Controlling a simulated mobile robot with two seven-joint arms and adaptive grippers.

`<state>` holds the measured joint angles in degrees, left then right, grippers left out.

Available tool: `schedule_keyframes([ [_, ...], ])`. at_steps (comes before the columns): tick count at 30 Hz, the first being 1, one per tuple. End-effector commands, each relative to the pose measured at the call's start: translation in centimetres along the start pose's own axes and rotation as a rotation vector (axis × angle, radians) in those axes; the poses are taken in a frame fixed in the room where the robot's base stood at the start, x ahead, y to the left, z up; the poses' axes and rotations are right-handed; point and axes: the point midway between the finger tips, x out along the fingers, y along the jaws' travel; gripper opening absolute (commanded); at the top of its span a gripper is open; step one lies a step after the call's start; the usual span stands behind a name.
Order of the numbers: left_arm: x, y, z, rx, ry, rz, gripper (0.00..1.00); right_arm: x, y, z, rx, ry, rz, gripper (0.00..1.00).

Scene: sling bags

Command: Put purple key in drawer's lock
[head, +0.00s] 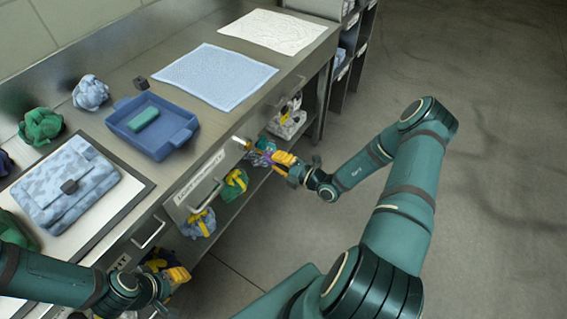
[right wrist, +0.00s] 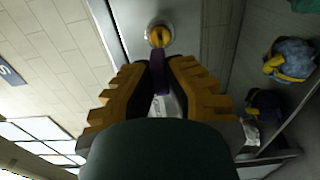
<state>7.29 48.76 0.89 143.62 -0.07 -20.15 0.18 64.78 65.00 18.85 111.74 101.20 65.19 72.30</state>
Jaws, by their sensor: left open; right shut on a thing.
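The purple key (right wrist: 160,76) is between the yellow fingers of my right gripper (right wrist: 160,82), which is shut on it. In the right wrist view the key points at the round brass lock (right wrist: 158,37) on the grey drawer front (right wrist: 190,33). Its tip is close to the lock; I cannot tell whether it touches or is inside. In the head view my right gripper (head: 275,157) is right of the lock (head: 243,143) of the labelled drawer (head: 200,183). My left gripper (head: 176,279) is open and empty, low in front of the bench.
The bench top holds a blue tray (head: 125,122) with a green item, a light-blue bag (head: 62,187), crumpled cloths and a blue sheet (head: 215,75). A lower shelf beneath the drawer holds several bundled bags (head: 233,185). The floor (head: 480,160) to the right is clear.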

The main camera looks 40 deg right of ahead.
Motion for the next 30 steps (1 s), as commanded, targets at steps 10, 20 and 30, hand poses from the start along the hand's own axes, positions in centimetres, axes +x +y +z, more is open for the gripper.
schedule_keyframes([
  [10,0.04,-0.01,-0.02,0.000,0.000,0.000,0.47,1.07,0.03,-0.04,0.000,0.001,0.000,0.00],
  [20,0.04,-0.01,-0.02,0.000,0.000,0.000,0.47,1.04,0.03,-0.03,0.000,0.000,0.000,0.00],
  [30,-0.34,0.13,-0.05,0.000,0.001,0.000,0.47,1.03,0.06,-0.01,0.000,0.000,0.000,0.00],
])
